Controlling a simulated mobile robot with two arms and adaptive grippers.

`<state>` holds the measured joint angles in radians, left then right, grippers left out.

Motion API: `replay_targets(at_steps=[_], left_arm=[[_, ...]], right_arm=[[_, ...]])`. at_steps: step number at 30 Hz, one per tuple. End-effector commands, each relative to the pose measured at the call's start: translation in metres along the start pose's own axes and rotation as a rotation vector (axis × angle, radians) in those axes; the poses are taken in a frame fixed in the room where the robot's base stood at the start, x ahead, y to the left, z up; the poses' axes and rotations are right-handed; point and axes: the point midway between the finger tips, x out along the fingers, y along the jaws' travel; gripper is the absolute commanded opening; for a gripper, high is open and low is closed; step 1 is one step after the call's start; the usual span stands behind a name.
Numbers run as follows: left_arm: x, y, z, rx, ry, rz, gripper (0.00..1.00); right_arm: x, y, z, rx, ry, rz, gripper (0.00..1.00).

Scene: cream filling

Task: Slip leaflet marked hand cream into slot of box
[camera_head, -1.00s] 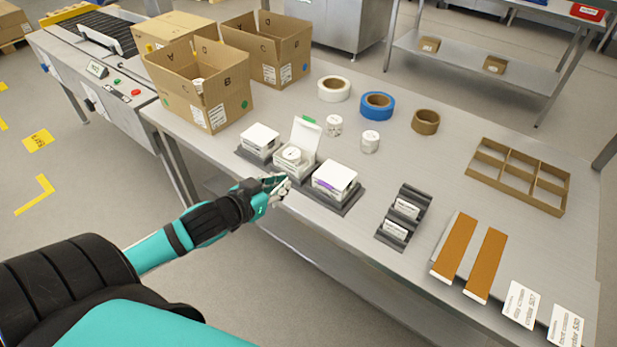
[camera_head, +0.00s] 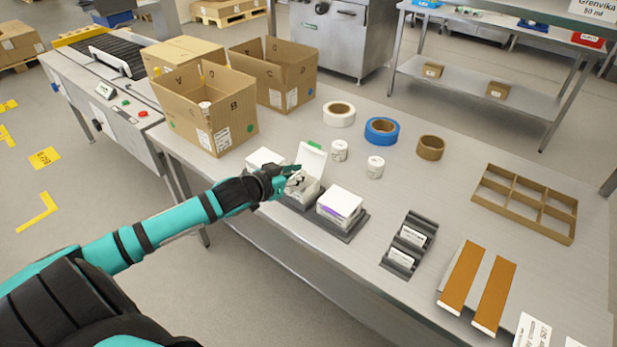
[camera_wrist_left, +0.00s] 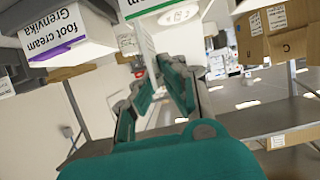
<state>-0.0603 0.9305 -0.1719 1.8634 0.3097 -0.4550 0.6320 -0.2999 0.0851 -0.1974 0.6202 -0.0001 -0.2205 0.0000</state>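The white box with its lid raised (camera_head: 311,158) stands in the middle of a dark holder on the table. My left gripper (camera_head: 293,181) is at this box's opening and hides much of its inside. My right gripper is not in view.
A white box with a purple stripe (camera_head: 341,203), reading "foot cream Grenvika" in the wrist view (camera_wrist_left: 60,35), stands to the right. Another white box (camera_head: 265,157) stands to the left. Tape rolls (camera_head: 382,130), white jars (camera_head: 375,167) and cartons (camera_head: 208,110) are behind.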

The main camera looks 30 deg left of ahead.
Motion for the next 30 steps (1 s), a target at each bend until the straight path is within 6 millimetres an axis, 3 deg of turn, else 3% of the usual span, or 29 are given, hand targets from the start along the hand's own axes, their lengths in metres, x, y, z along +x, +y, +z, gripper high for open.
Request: replay_targets(at_steps=[4, 9, 13, 20, 30], left_arm=[[0.025, 0.004, -0.01, -0.003, 0.002, -0.001, 0.0], [0.041, 0.007, -0.013, 0.0, 0.0, 0.0, 0.0], [0.045, 0.007, -0.007, -0.001, -0.003, 0.0, 0.0], [0.055, 0.007, 0.019, -0.001, -0.004, -0.001, 0.0], [0.056, 0.008, 0.023, 0.0, -0.002, 0.001, 0.0]], right_arm=[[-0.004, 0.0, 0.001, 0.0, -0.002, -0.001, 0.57], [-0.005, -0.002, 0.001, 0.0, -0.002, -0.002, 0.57], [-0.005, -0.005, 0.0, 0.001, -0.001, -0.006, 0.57], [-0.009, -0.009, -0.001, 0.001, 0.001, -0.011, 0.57], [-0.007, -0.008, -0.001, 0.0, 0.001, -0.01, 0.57]])
